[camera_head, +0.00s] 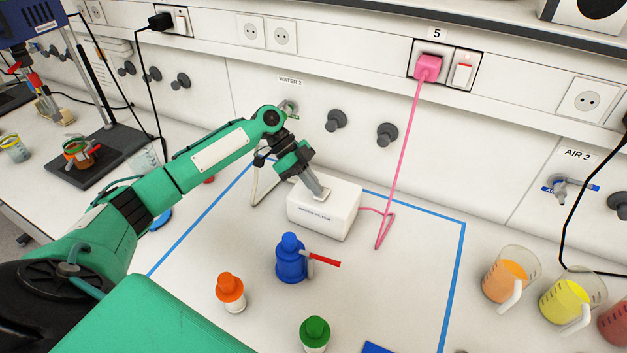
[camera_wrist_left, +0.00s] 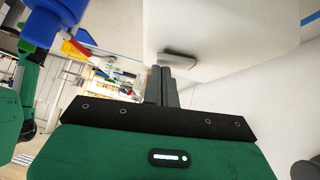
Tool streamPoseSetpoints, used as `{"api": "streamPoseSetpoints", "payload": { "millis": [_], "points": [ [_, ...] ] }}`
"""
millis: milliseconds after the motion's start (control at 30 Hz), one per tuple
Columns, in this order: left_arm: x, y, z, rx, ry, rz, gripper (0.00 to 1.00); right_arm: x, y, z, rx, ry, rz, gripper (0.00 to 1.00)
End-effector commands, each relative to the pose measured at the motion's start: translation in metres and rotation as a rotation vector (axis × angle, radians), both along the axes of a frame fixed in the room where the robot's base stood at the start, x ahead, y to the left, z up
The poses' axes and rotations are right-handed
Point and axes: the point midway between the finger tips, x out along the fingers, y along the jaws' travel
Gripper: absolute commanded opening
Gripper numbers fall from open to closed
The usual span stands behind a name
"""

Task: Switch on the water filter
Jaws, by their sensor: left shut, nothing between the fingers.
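The water filter (camera_head: 318,219) is a white labelled box on the bench, inside a blue taped outline. My left gripper (camera_head: 324,193) points down at the top of the box, its fingers shut with nothing between them. In the left wrist view the fingertips (camera_wrist_left: 161,72) are beside a small rocker-like switch (camera_wrist_left: 178,60) on the white filter (camera_wrist_left: 235,28); whether they touch it I cannot tell. The switch's position is not clear. A pink cord runs from the filter to a pink plug (camera_head: 428,67) in wall socket 5, beside a wall switch (camera_head: 463,75). My right gripper is not in view.
A blue bottle (camera_head: 291,260) with a red spout stands in front of the filter. Orange-capped (camera_head: 230,292) and green-capped (camera_head: 315,333) bottles stand nearer. Beakers of coloured juice, including an orange one (camera_head: 507,280), are at the right. The bench right of the filter is mostly clear.

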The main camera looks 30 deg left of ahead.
Motion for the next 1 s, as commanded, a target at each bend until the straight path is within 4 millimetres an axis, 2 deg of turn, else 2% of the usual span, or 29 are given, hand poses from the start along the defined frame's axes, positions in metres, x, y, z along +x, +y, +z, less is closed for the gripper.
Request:
{"api": "streamPoseSetpoints", "payload": {
  "millis": [133, 267, 333, 567, 1000],
  "points": [
    [0.000, 0.000, -0.002, 0.000, -0.007, 0.000, 0.00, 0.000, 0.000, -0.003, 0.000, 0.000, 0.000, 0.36],
    [0.000, 0.000, -0.011, 0.003, -0.059, -0.001, 0.00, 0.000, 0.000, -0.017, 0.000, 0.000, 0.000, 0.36],
    [0.001, 0.000, -0.005, 0.003, -0.059, 0.000, 0.00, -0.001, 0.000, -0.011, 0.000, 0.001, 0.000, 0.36],
    [0.002, 0.000, -0.005, 0.003, -0.058, 0.000, 0.00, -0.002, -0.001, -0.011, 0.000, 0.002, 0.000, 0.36],
    [0.016, 0.001, 0.000, 0.002, -0.058, 0.000, 0.00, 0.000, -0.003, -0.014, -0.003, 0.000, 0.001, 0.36]
  ]
}}
